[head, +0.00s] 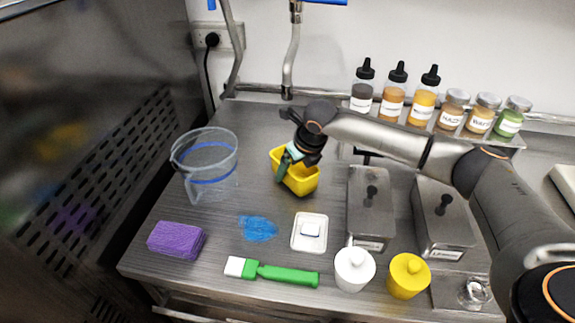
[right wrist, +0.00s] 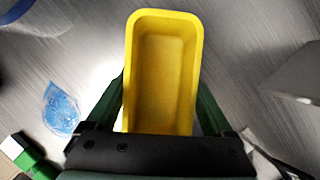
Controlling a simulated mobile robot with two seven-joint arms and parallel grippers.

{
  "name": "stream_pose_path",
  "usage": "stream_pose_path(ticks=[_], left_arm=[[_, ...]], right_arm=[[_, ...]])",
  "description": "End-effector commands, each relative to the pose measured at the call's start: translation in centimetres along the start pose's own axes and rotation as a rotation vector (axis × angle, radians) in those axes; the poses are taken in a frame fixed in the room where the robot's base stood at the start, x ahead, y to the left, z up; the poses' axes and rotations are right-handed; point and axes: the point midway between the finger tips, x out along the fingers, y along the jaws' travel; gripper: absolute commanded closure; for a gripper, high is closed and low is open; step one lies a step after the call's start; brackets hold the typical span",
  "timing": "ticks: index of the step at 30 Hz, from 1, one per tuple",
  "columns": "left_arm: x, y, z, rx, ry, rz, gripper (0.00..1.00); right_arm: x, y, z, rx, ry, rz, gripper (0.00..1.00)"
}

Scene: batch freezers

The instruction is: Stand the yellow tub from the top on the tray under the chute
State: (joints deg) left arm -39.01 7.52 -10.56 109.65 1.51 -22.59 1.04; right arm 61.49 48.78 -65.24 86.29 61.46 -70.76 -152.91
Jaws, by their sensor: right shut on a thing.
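The yellow tub (head: 302,181) is an open, empty, oblong container over the back middle of the steel top (head: 262,195). My right gripper (head: 296,153) is shut on it, reaching in from the right. In the right wrist view, the tub (right wrist: 163,70) sits upright between the two green fingers of the gripper (right wrist: 160,105), its opening towards the camera. I cannot tell whether its base touches the top. My left gripper is not in view. I cannot make out the chute or the tray under it.
A clear jug (head: 207,160) stands left of the tub. In front are a purple sponge (head: 176,240), a blue spill (head: 258,228), a white dish (head: 310,233) and a green brush (head: 285,275). Steel lidded containers (head: 371,210) stand right. Bottles and jars (head: 423,100) line the back. A dark machine fills the left.

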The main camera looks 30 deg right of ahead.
Motion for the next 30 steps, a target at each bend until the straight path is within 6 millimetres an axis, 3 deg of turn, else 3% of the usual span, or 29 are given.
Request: stream_pose_path(ticks=[7, 20, 21, 24, 30], left_arm=[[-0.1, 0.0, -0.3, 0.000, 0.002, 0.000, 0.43], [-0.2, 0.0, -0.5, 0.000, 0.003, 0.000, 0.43], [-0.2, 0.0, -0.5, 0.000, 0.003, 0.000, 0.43], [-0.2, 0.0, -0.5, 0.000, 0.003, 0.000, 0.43], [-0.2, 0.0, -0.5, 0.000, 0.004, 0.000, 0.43]], right_arm=[[1.1, 0.1, 2.8, 0.000, -0.001, 0.001, 0.78], [2.2, 0.0, 2.0, -0.001, -0.001, 0.000, 0.78], [2.2, 0.0, 2.0, -0.001, -0.001, 0.000, 0.09], [2.2, 0.0, 2.0, -0.001, 0.000, 0.000, 0.00], [2.2, 0.0, 2.0, -0.001, -0.001, 0.000, 0.00]])
